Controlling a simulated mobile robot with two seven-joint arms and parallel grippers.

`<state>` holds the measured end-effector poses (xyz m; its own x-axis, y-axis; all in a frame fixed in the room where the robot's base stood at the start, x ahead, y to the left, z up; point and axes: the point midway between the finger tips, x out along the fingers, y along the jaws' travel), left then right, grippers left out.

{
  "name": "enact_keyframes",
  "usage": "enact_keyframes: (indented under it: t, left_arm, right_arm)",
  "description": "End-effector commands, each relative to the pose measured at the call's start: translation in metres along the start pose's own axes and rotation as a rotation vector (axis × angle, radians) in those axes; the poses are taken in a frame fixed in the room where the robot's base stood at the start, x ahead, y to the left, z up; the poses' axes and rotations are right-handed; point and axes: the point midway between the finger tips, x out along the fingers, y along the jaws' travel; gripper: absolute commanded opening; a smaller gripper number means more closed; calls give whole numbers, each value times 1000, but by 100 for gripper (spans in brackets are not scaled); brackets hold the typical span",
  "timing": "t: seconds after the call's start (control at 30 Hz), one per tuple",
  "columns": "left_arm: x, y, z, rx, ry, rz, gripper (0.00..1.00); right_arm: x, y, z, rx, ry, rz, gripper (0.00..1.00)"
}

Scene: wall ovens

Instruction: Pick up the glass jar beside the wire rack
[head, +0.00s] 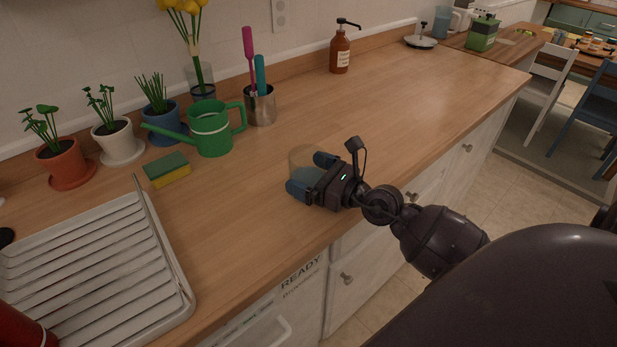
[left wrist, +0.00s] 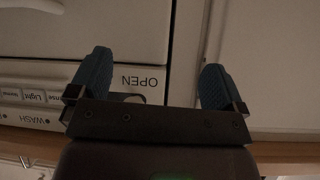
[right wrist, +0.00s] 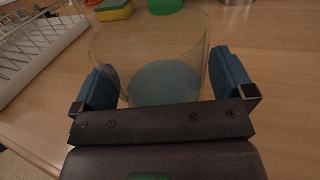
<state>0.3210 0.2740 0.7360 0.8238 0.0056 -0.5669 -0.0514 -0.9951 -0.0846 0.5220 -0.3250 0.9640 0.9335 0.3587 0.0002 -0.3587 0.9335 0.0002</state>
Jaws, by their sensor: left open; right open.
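The glass jar (head: 301,158) is clear and faintly tinted and stands on the wooden counter. In the right wrist view the jar (right wrist: 152,48) is large and upright, with a bluish base. My right gripper (head: 312,174) is at the jar, its two blue fingers open on either side of it. The right wrist view shows the fingers (right wrist: 165,85) flanking the jar's near part; contact cannot be told. The wire rack (head: 100,262) is white and lies at the counter's left. My left gripper (left wrist: 152,82) is open and empty in front of a white appliance front.
A yellow-green sponge (head: 167,171), a green watering can (head: 211,130), a metal utensil cup (head: 260,106) and several potted plants (head: 62,160) stand behind. A brown soap bottle (head: 339,52) stands farther back. The counter right of the jar is clear.

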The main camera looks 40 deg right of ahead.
Motion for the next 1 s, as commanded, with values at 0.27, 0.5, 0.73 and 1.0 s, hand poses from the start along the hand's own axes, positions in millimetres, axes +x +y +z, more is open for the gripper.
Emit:
enact_keyframes:
  t: [0.27, 0.5, 0.73, 1.0]
  left_arm:
    - [0, 0, 2, 0, -4, 0, 96]
    - [0, 0, 2, 0, -4, 0, 96]
    - [0, 0, 2, 0, -3, -1, 96]
    - [-1, 0, -2, 0, 1, -1, 96]
  right_arm:
    - [0, 0, -1, 0, 1, 0, 92]
    - [0, 0, 0, 0, 1, 0, 56]
    - [0, 0, 0, -1, -1, 0, 43]
    - [1, -2, 4, -1, -2, 0, 43]
